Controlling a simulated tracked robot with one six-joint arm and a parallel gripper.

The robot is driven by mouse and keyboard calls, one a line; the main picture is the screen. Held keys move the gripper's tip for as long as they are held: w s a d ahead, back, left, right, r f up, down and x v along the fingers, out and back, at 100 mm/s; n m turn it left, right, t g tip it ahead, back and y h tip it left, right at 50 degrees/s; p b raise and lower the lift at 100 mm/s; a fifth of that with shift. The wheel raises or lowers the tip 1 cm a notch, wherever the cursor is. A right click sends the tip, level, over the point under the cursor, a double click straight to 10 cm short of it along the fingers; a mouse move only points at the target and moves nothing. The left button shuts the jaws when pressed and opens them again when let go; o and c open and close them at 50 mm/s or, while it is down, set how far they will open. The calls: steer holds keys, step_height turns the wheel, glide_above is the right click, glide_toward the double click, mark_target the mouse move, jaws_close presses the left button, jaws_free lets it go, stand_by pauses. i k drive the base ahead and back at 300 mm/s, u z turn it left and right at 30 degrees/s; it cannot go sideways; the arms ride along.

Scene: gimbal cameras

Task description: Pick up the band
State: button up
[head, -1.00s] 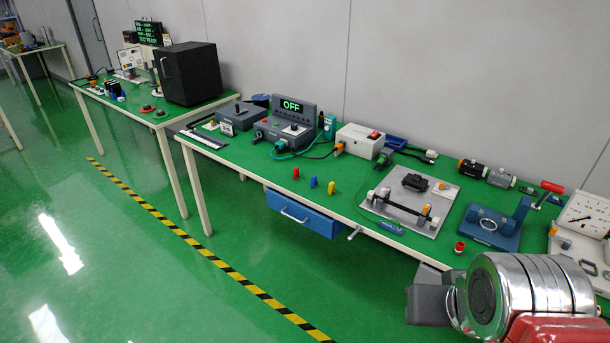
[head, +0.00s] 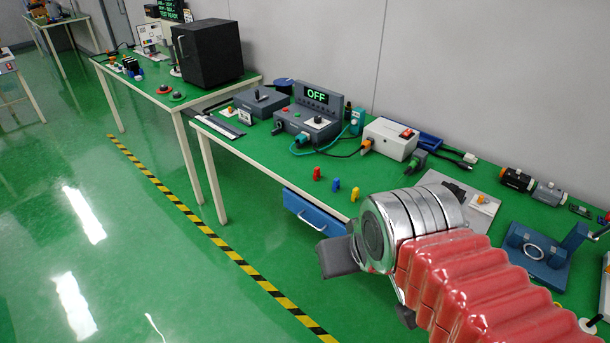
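I cannot pick out the band for certain in the head view. My gripper (head: 338,258) is only partly seen as a dark grey piece beyond my chrome wrist, in front of the bench edge near the blue drawer. Its fingertips are not clear, so I cannot tell whether it is open or shut. A pale ring (head: 533,251) shows on a blue fixture (head: 545,268) at the right, well apart from my gripper.
A blue drawer (head: 313,209) hangs under the front edge. The floor at left is clear, with striped tape (head: 232,255).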

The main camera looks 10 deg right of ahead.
mark_target(337, 184)
steer(key=u, duration=0.35)
steer(key=i, duration=1.6)
